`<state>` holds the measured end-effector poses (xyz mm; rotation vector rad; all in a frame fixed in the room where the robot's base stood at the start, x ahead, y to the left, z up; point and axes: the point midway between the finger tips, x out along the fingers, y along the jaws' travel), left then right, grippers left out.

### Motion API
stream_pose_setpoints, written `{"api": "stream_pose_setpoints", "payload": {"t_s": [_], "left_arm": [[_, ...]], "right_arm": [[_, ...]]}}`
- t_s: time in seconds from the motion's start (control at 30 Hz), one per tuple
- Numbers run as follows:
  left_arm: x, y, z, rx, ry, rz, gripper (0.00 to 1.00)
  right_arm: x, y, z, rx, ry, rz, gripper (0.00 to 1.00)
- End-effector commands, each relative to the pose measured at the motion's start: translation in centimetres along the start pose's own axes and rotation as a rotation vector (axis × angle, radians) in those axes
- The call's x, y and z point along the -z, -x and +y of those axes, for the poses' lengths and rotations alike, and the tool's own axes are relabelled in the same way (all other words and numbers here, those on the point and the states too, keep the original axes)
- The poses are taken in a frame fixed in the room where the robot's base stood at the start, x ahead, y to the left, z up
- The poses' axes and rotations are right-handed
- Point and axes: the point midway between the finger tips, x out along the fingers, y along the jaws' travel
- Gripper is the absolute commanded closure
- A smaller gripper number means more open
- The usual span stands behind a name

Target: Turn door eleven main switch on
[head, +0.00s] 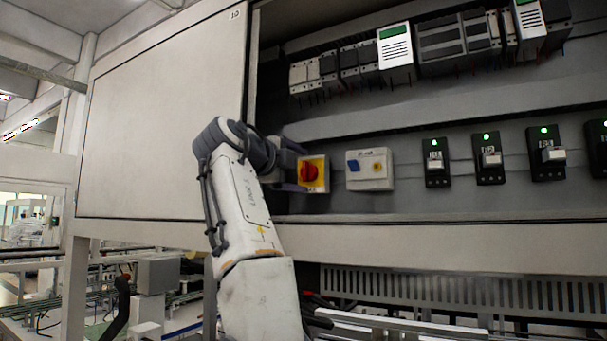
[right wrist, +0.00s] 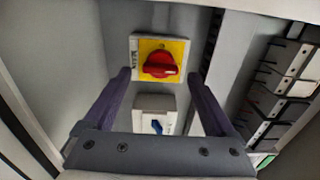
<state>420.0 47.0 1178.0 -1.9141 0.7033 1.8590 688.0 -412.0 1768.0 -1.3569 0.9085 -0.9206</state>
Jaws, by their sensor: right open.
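The main switch, a red rotary knob (head: 308,172) on a yellow plate, is mounted inside the open cabinet at its left. In the right wrist view the red knob (right wrist: 160,65) sits beyond the fingertips, with its grip bar lying roughly horizontal and "MAIN" lettered beside it. My right gripper (head: 296,168) is open and empty, pointing at the switch from the left. In the right wrist view its two dark fingers (right wrist: 160,78) stand either side of the knob's line, apparently short of it. My left gripper is out of view.
A white box with a blue knob (head: 370,169) is right of the main switch. Several black breakers (head: 436,162) with green lights follow to the right. A closed door marked 10 (head: 160,115) is at left. The cabinet's lower edge (head: 430,217) runs below the switches.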

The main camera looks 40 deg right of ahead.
Motion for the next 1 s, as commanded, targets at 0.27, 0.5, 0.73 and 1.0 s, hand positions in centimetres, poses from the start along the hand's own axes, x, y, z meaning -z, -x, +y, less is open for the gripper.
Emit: {"api": "stream_pose_setpoints", "payload": {"t_s": [0.27, 0.5, 0.73, 1.0], "left_arm": [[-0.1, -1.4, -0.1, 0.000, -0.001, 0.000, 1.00], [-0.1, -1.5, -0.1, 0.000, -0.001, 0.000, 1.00], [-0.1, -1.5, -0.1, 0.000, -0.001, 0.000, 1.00], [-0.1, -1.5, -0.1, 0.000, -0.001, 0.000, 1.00]], "right_arm": [[-0.1, 5.7, 0.2, 0.000, -0.002, -0.006, 0.10], [0.0, 8.1, 0.1, -0.001, -0.002, -0.001, 0.10], [0.1, 8.2, 0.0, -0.001, -0.002, 0.000, 0.10], [0.1, 8.2, 0.0, -0.001, -0.002, 0.000, 0.10]]}}
